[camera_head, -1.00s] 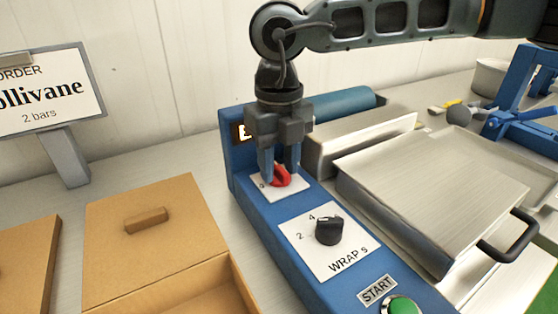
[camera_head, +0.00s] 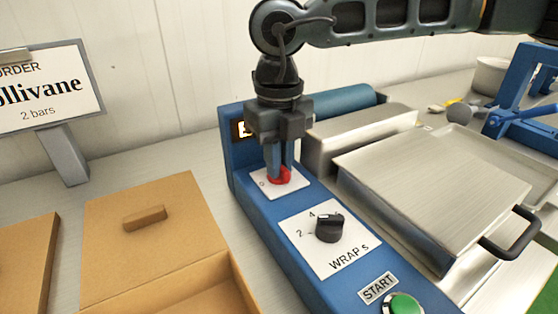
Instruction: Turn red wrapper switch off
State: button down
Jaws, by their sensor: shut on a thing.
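The red wrapper switch (camera_head: 280,177) is a small red knob on a white plate (camera_head: 266,184) at the far end of the blue wrapper panel (camera_head: 292,239). A "0" mark shows at the plate's left. My gripper (camera_head: 280,172) points straight down over the switch, with its fingers shut on the red knob. The fingers hide part of the knob, so its exact pointing direction cannot be told.
A black WRAP s dial (camera_head: 330,229) and a green START button (camera_head: 402,304) sit nearer on the panel. A metal plate with a black handle (camera_head: 508,238) lies right. Cardboard boxes (camera_head: 150,240) and an order sign (camera_head: 50,90) stand left.

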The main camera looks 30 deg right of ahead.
jog(key=n+b, duration=0.2)
jog(key=n, duration=0.1)
jog(key=shift+f+b, duration=0.2)
jog(key=shift+b, duration=0.1)
jog(key=n+b, duration=0.3)
jog(key=n, duration=0.2)
jog(key=n+b, duration=0.1)
jog(key=n, duration=0.4)
jog(key=shift+r+b, duration=0.1)
jog(key=shift+b, duration=0.25)
jog(key=shift+r+n+b, duration=0.1)
jog(key=shift+n+b, duration=0.35)
jog(key=shift+n, duration=1.65)
jog(key=c, duration=1.1)
grip_release()
jog(key=shift+c, duration=0.2)
